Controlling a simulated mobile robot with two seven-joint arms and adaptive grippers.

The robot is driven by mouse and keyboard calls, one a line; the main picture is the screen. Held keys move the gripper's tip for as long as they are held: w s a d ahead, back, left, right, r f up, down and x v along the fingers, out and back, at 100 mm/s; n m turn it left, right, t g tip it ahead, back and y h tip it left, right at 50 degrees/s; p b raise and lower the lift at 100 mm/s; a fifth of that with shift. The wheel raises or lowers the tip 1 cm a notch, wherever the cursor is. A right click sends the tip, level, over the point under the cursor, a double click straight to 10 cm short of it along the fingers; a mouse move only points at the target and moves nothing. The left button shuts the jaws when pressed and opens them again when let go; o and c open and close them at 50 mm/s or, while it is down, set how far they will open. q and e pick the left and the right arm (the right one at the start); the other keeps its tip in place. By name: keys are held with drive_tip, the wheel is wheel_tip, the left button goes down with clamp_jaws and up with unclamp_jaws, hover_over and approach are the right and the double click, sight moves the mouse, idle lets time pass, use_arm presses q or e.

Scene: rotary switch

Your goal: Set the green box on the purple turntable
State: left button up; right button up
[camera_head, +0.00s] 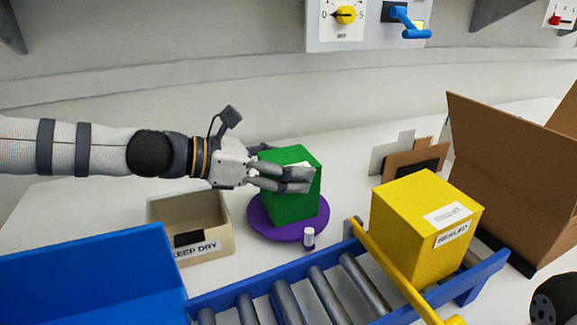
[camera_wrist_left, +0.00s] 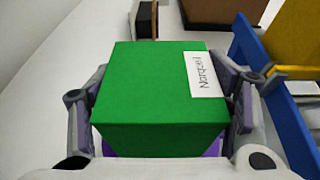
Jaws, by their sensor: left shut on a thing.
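The green box (camera_head: 291,203) is upright at the purple turntable (camera_head: 262,222), over its disc in the head view. I cannot tell whether its bottom touches the disc. My left gripper (camera_head: 288,172) comes in from the left and is shut on the green box, with a finger along its near side. In the left wrist view the green box (camera_wrist_left: 160,85) sits between both fingers, with a white label on its top. A bit of the purple turntable (camera_wrist_left: 213,148) shows beneath it. My right gripper is not in view.
A yellow box (camera_head: 405,225) stands on the blue roller conveyor (camera_head: 225,300) to the right, by a yellow bar. An open cardboard box (camera_head: 500,180) is at far right.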

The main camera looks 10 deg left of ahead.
use_arm(q)
drive_tip(key=shift+f, duration=0.1)
drive_tip(key=o, duration=1.4)
drive_tip(key=shift+c, duration=0.2)
drive_tip(key=shift+r, duration=0.35)
drive_tip(key=p+v, duration=0.3)
drive_tip(key=v, duration=0.9)
drive_tip(key=shift+r+p, duration=0.1)
drive_tip(key=shift+p, duration=0.3)
drive_tip(key=shift+f, duration=0.2)
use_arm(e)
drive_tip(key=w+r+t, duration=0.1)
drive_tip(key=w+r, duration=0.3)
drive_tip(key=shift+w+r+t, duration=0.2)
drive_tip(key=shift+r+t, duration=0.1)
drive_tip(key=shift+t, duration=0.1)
